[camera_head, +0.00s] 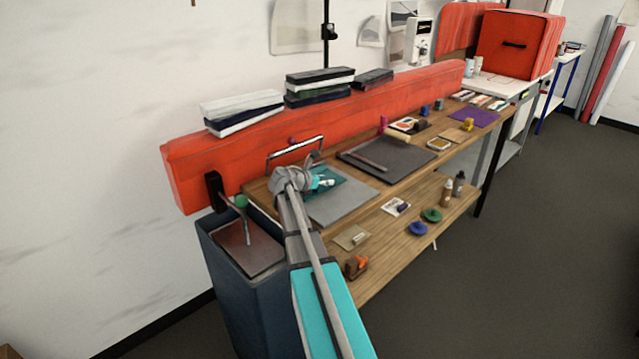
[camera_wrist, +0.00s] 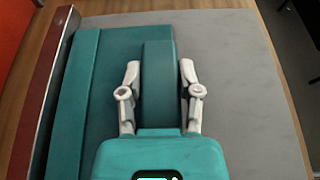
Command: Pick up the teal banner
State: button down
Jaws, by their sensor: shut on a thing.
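The teal banner (camera_wrist: 104,62) lies as a flat piece on a grey board (camera_wrist: 225,60) in the wrist view, with a raised teal strip (camera_wrist: 158,85) standing between my fingers. My gripper (camera_wrist: 160,74) is shut on that strip, one white finger on each side. In the head view the banner (camera_head: 340,187) shows as a small teal patch on the bench, partly hidden by my arm. My gripper (camera_head: 322,182) is at it there. The banner's lower part is hidden by my gripper body in the wrist view.
The grey board (camera_head: 342,207) lies on the wooden bench. A dark mat (camera_head: 385,157) is farther right. A metal frame (camera_head: 296,148) stands behind my gripper. A long red block (camera_head: 230,150) runs along the wall. A dark blue bin (camera_head: 235,290) stands at the near end.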

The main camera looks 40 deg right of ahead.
jog(key=shift+r, duration=0.15)
notch_tip(320, 180, up, 3)
jog(key=p, duration=0.3)
jog(key=s+d+r+p, duration=0.2)
jog(key=s+r+p, duration=0.3)
jog(key=s, duration=0.1)
jog(key=s+d+r+p, duration=0.3)
jog(key=s+r+p, duration=0.1)
jog(key=s, duration=0.3)
jog(key=shift+d+r+p, duration=0.25)
jog(key=shift+r+p, duration=0.1)
jog(key=shift+p, duration=0.2)
